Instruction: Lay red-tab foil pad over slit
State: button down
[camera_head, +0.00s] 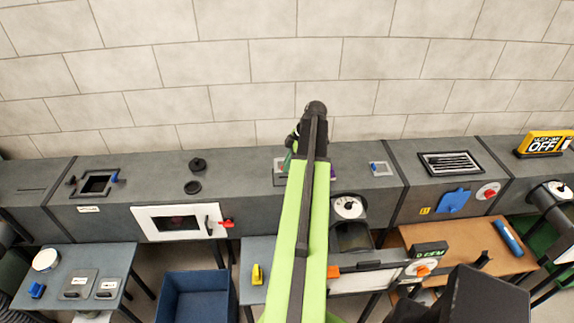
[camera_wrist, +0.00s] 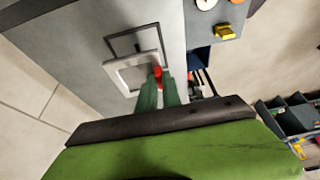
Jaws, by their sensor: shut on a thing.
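The silvery square foil pad (camera_wrist: 128,73) with a red tab (camera_wrist: 158,78) shows in the wrist view. My gripper (camera_wrist: 160,88) has its green fingers shut on the red tab. The pad is at the grey duct's top face and overlaps part of a dark rectangular outline (camera_wrist: 128,40). I cannot tell whether the pad touches the duct. The slit inside the outline is not clearly visible, as the pad covers part of that area. In the head view my arm hides most of this spot, and the gripper (camera_head: 291,150) shows only in part.
A second small pad with a blue tab (camera_head: 380,168) lies on the duct to the right. Black round caps (camera_head: 193,187), an open square hatch (camera_head: 95,184) and a vent grille (camera_head: 450,162) are along the duct. A blue bin (camera_head: 197,295) stands below.

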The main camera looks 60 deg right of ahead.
jog(key=shift+f+b, duration=2.6)
jog(key=shift+f, duration=0.1)
jog(key=c, duration=1.5)
grip_release()
jog(key=shift+o, duration=0.2)
jog(key=p+v, duration=1.6)
jog(key=v, duration=0.1)
jog(key=shift+r, duration=0.25)
